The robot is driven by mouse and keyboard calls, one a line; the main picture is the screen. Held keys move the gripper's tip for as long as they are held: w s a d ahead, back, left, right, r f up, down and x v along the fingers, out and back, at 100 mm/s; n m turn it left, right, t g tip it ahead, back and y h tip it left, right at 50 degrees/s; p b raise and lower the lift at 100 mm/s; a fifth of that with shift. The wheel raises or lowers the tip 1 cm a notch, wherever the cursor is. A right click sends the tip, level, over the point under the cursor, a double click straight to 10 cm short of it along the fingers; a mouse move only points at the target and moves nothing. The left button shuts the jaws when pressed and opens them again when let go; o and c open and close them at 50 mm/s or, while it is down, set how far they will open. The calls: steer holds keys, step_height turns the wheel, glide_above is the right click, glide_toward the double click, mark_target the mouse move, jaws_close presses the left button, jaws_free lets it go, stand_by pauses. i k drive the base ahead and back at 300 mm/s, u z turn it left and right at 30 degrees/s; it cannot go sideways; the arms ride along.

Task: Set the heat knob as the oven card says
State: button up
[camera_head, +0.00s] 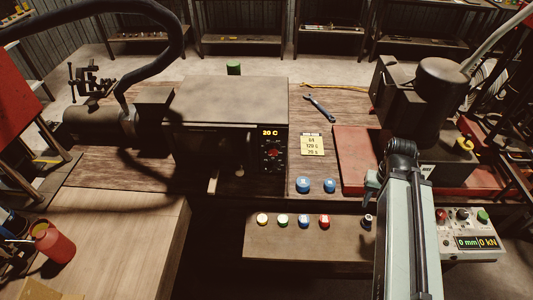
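The oven (215,140) is a dark box on the bench with a control panel on its right front. Its orange display (270,132) reads 20 C. Below that is the heat knob (272,154), small and dark with red on it; its pointer angle is too small to tell. A yellow card (312,145) lies right of the oven; its lines look like 64, 120 C and 20 s, though blurred. My gripper (371,190) is to the right of the knob and card, apart from them, partly hidden by my arm; its fingers are too small to judge.
Two blue round pieces (316,185) stand before the card. Several coloured caps (304,221) line the lower shelf (280,245). A wrench (320,108) lies behind the card. A red-based press (360,160) and a control box (470,235) are at right. The knob's front looks clear.

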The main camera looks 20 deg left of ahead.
mark_target(272, 152)
steer(key=u, duration=0.05)
steer(key=k, duration=1.25)
steer(key=u, duration=0.6)
steer(key=i, duration=1)
steer(key=u, duration=0.05)
